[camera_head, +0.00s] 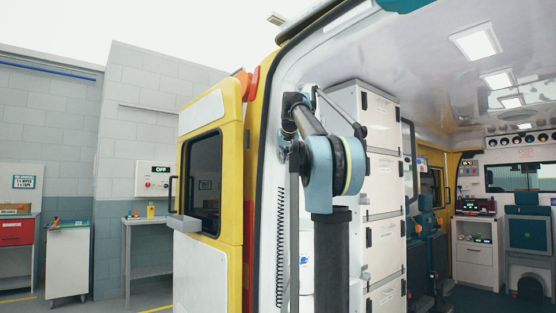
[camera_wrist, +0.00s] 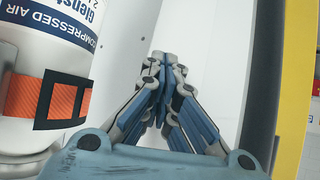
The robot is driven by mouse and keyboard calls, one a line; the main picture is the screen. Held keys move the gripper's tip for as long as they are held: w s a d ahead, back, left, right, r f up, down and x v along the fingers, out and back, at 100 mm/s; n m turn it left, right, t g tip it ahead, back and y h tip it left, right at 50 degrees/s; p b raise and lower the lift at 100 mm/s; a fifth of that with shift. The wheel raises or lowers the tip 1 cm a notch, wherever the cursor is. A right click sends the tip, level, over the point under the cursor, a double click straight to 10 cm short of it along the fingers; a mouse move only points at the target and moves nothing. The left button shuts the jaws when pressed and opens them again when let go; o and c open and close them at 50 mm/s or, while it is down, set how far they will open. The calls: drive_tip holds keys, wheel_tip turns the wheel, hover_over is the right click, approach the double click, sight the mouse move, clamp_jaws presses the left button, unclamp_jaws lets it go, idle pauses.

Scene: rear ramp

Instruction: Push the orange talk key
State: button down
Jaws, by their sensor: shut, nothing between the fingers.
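I cannot make out the orange talk key in either view. A dark coiled cord (camera_head: 281,205) hangs along the white inner edge of the ambulance's rear opening in the head view, and my arm stands just right of it. No handset or key can be told there. My gripper (camera_wrist: 165,62) is shut and empty in the wrist view, its blue and grey fingers pointing at a plain white panel (camera_wrist: 210,50). In the head view my own arm covers part of the opening, and the gripper cannot be made out.
A white compressed air cylinder (camera_wrist: 45,50) with an orange strap (camera_wrist: 62,100) stands close left of the gripper. A yellow edge (camera_wrist: 296,95) runs at right. White cabinets (camera_head: 382,150) stand behind my arm; the yellow door (camera_head: 229,160) is open at left.

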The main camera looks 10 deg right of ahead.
idle(0.6)
drive_tip(key=shift+w+a, duration=0.2)
drive_tip(key=shift+w, duration=0.1)
drive_tip(key=shift+w+a, duration=0.1)
drive_tip(key=shift+w, duration=0.1)
idle(0.6)
drive_tip(key=shift+s, duration=0.1)
drive_tip(key=shift+s+d, duration=0.35)
drive_tip(key=shift+s, duration=0.15)
drive_tip(key=s+d, duration=0.3)
drive_tip(key=s, duration=0.2)
idle(0.6)
drive_tip(key=shift+s, duration=0.1)
